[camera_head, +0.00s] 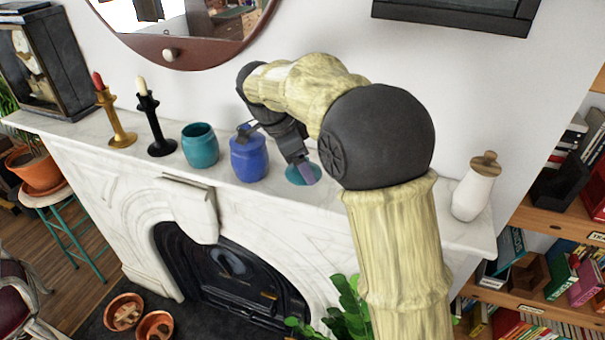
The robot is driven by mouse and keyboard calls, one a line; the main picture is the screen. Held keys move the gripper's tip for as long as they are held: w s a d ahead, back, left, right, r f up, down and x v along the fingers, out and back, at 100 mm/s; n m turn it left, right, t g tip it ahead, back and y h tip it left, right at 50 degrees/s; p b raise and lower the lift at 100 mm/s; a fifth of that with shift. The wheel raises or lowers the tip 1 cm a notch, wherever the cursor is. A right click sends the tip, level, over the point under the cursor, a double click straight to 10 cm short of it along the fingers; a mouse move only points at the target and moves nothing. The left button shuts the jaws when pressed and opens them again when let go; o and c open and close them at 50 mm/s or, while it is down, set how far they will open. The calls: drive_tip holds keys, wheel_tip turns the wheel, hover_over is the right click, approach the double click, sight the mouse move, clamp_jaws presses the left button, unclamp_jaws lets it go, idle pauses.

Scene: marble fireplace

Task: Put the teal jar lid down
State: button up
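The teal jar lid (296,174) shows at the right of the blue jar (248,162), low at the mantel top. One finger of my gripper (276,152) reaches down in front of the lid and hides part of it. The other finger is apart from it, to the left, over the top of the blue jar. My gripper looks open. The lid seems to rest on the marble, but I cannot tell whether the finger touches it. The teal jar (200,149) stands upright and uncovered, left of the blue jar.
A black candlestick (155,125) and a gold candlestick (114,118) stand left of the jars on the mantel (355,203). A white jar with a wooden top (473,192) stands at the right end. A round mirror (175,53) hangs behind. My arm hides part of the mantel.

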drive_tip(key=shift+f+p, duration=0.45)
drive_tip(key=shift+f, duration=1.4)
drive_tip(key=shift+f, duration=0.1)
drive_tip(key=o, duration=1)
drive_tip(key=shift+c, duration=0.2)
drive_tip(key=b+v, duration=0.1)
drive_tip(key=v, duration=1.1)
drive_tip(key=shift+d, duration=0.1)
